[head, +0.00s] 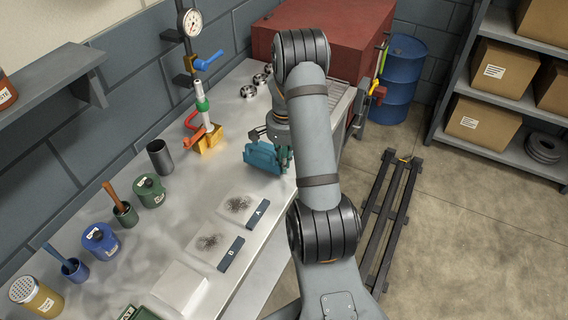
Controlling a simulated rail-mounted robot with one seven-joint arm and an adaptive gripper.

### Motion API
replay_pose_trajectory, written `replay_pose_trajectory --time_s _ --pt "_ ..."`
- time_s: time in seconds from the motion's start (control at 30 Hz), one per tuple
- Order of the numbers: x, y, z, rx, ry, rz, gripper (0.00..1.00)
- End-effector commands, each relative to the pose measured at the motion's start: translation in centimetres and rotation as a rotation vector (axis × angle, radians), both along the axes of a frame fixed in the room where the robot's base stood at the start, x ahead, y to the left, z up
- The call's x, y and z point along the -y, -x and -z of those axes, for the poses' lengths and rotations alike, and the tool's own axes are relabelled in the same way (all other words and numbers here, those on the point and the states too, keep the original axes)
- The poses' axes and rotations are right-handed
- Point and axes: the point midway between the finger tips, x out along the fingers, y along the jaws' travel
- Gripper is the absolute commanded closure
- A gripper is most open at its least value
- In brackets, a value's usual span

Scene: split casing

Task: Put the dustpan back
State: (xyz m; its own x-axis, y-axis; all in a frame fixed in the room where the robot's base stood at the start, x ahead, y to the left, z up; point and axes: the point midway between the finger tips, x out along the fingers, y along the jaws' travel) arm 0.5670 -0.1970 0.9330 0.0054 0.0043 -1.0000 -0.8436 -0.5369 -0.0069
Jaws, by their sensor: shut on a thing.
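A teal dustpan (263,157) shows in the head view at the right edge of the grey workbench (140,222). My gripper (281,146) is at the dustpan's upper right side and is shut on it. My arm covers part of the gripper, so the fingertips and the exact grip are hard to see. The dustpan looks tilted, and I cannot tell whether it touches the bench.
Two marked pads, A (241,206) and B (211,239), lie in front. Cups and jars, including a blue jar (101,241), line the left. A brass-based valve (205,138) and a red box (330,38) stand behind. A dark rack (388,215) lies on the floor at right.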

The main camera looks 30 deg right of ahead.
Motion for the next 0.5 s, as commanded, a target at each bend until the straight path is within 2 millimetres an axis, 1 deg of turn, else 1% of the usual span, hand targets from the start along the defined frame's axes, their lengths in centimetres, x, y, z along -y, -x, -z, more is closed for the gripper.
replay_pose_trajectory --time_s 0.13,0.5 --pt "0.0 0.0 1.4 0.000 0.000 -0.001 1.00" --pt "0.1 0.0 1.9 0.002 0.001 0.000 1.00"
